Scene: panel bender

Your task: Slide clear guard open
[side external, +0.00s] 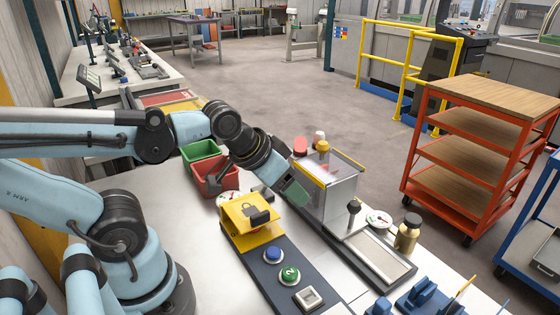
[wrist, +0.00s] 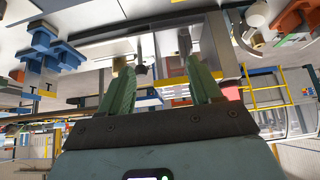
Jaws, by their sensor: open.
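The clear guard (side external: 342,196) is a see-through box with yellow edging, standing on a grey base with a long track (side external: 376,258). A red knob (side external: 300,146) and a yellow knob (side external: 323,147) show at its top. My gripper (side external: 297,192), with green fingers, is at the left side of the guard. Whether it touches the guard cannot be told. In the wrist view my gripper (wrist: 160,76) has its two fingers spread apart, with nothing clearly held between them. The guard is hard to make out there.
A black-knobbed lever (side external: 353,208) stands right of the guard, near a brass bottle (side external: 408,234). Red (side external: 212,178) and green (side external: 200,151) bins sit behind.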

